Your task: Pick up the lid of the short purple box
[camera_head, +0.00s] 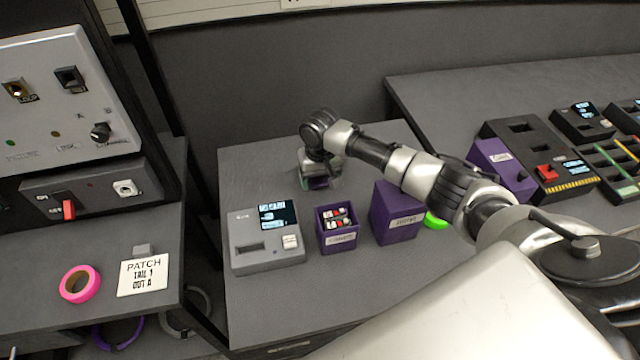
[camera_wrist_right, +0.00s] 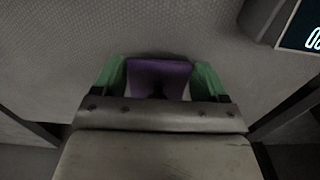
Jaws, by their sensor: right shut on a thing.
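The short purple box (camera_head: 339,240) stands open on the grey table, with several red and white pieces showing inside. My right gripper (camera_head: 316,182) is behind it in the head view, farther back over the table. It is shut on a purple piece (camera_head: 319,183), which looks like the box's lid. In the right wrist view the purple lid (camera_wrist_right: 158,70) sits between the two green fingers of the gripper (camera_wrist_right: 160,82). Whether the lid touches the table is hard to tell. My left gripper is not in view.
A grey device (camera_head: 264,240) with a screen stands left of the box. A taller purple box (camera_head: 397,212) stands right of it, with a green ring (camera_head: 436,222) beyond. A pink tape roll (camera_head: 80,284) lies on the left table.

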